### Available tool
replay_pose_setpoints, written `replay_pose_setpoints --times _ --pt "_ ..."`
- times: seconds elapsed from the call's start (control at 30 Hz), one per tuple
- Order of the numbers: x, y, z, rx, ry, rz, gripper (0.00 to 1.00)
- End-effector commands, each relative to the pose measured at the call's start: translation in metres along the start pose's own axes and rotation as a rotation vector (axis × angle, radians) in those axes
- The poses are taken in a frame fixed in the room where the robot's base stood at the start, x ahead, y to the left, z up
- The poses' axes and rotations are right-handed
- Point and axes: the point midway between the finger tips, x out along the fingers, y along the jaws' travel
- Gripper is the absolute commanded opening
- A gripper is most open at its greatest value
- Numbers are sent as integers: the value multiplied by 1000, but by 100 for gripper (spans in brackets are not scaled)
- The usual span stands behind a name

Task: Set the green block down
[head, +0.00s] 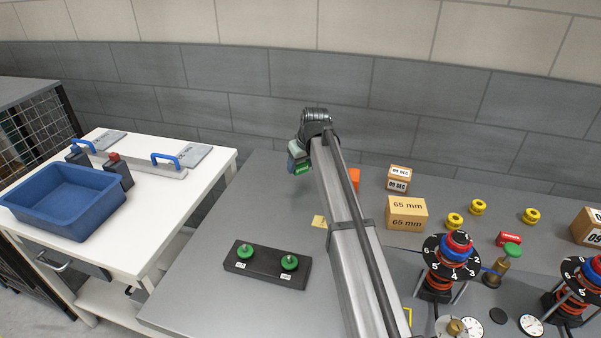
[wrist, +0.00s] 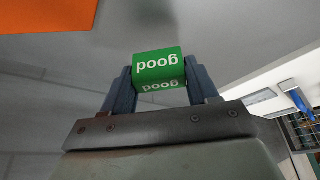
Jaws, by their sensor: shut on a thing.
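The green block (wrist: 158,66) is marked "good" and shows upside down in the wrist view, between the two fingers of my gripper (wrist: 162,88). My gripper is shut on it, with one finger on each side. In the head view the green block (head: 303,168) shows at the gripper (head: 299,160), over the far part of the grey table (head: 205,225). Whether the block touches the table is hard to tell. My arm hides part of the table behind it.
A black base with two green knobs (head: 267,265) stands at the front. An orange block (head: 354,178) is just right of the gripper, partly behind my arm. Cardboard boxes (head: 407,213), yellow spools (head: 478,207) and dial fixtures (head: 455,262) stand to the right. A blue bin (head: 65,200) sits on the white table at left.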

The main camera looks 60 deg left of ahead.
Motion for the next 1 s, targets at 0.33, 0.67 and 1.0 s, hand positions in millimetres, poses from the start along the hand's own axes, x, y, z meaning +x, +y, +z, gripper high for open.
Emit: replay_pose_setpoints --times 0.33,0.67,1.0 --pt "32 0 13 0 0 0 30" --pt "33 0 14 0 0 0 30" --pt "34 0 14 0 0 0 84"
